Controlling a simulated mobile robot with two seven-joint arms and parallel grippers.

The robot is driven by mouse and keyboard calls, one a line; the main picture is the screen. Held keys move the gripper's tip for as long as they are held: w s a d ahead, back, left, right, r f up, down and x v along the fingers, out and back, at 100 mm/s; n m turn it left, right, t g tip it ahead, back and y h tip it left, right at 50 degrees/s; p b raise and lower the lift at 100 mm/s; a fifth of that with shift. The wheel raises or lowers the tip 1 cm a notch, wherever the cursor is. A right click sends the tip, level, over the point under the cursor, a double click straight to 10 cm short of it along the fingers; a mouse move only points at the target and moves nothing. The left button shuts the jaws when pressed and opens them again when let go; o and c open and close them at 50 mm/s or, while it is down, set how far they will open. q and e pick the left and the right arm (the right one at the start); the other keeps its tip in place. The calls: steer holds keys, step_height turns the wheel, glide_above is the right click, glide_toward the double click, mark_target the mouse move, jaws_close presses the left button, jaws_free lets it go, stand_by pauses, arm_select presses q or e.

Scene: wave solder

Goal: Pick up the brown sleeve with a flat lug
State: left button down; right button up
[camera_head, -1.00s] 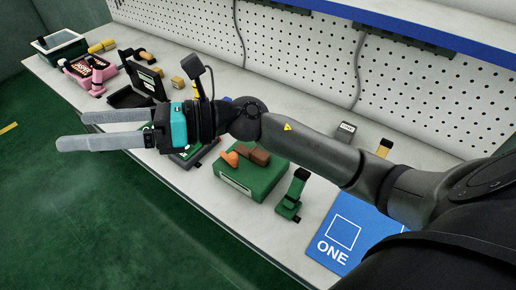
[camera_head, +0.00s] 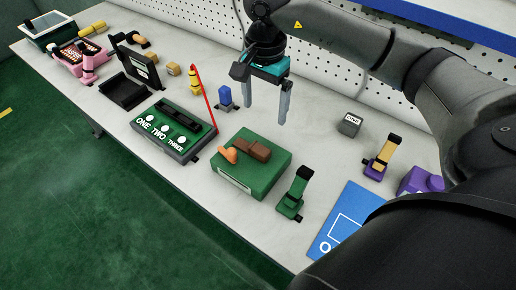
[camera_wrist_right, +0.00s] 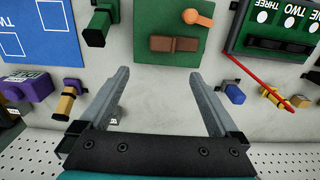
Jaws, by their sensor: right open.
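A brown two-part block (camera_head: 253,149), which looks like the brown sleeve, lies on top of a green box (camera_head: 262,187). An orange piece with a rounded end (camera_head: 229,154) lies beside it on the same box. In the right wrist view the brown piece (camera_wrist_right: 174,44) shows just beyond the fingertips, with the orange piece (camera_wrist_right: 205,20) farther up. My right gripper (camera_head: 265,114) is open and empty. Its fingers point down, above and behind the box, apart from the brown piece. In the wrist view the gripper (camera_wrist_right: 160,74) has bare bench between its fingers. My left gripper is out of view.
A green panel marked ONE TWO THREE (camera_head: 165,134) is left of the box, with a thin red rod (camera_head: 206,95) near it. A blue piece (camera_head: 225,98), a green stand (camera_head: 293,192), a grey block (camera_head: 349,124) and a blue mat (camera_head: 346,218) surround the area. A pegboard (camera_head: 345,68) stands behind.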

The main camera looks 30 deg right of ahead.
glide_above(261, 149)
steer(key=f, duration=0.8)
steer(key=shift+w+d+f, duration=0.1)
steer(key=shift+d+f, duration=0.05)
steer(key=shift+d, duration=0.15)
steer(key=f, duration=0.5)
steer(key=shift+a+f+b, duration=0.1)
steer(key=shift+a+b, duration=0.2)
steer(key=shift+b, duration=0.1)
jaws_close()
